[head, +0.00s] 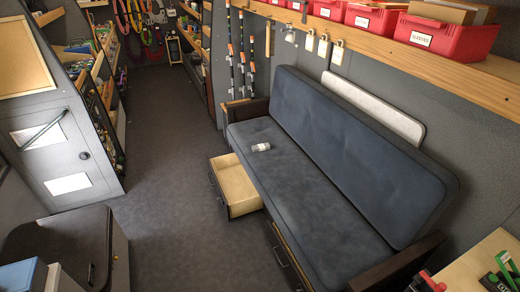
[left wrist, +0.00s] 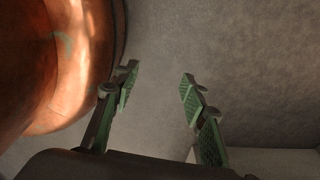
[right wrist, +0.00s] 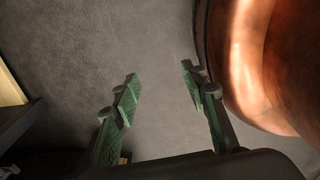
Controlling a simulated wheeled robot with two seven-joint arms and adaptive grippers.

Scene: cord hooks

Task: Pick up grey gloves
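A small pale grey-white bundle (head: 261,147) lies on the seat of the dark blue-grey sofa (head: 300,170) in the head view. It may be the grey gloves, but it is too small to tell for sure. My left gripper (left wrist: 160,82) is open and empty in the left wrist view, over grey floor. My right gripper (right wrist: 159,78) is open and empty in the right wrist view, also over grey floor. Neither gripper shows in the head view, and neither is near the bundle.
An open wooden drawer (head: 235,184) sticks out from under the sofa into the aisle. Grey floor (head: 165,165) is clear left of it. A shelf (head: 440,65) with red bins runs above the sofa. A dark-topped cabinet (head: 60,245) stands at the lower left, a wooden worktop (head: 470,268) at the lower right.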

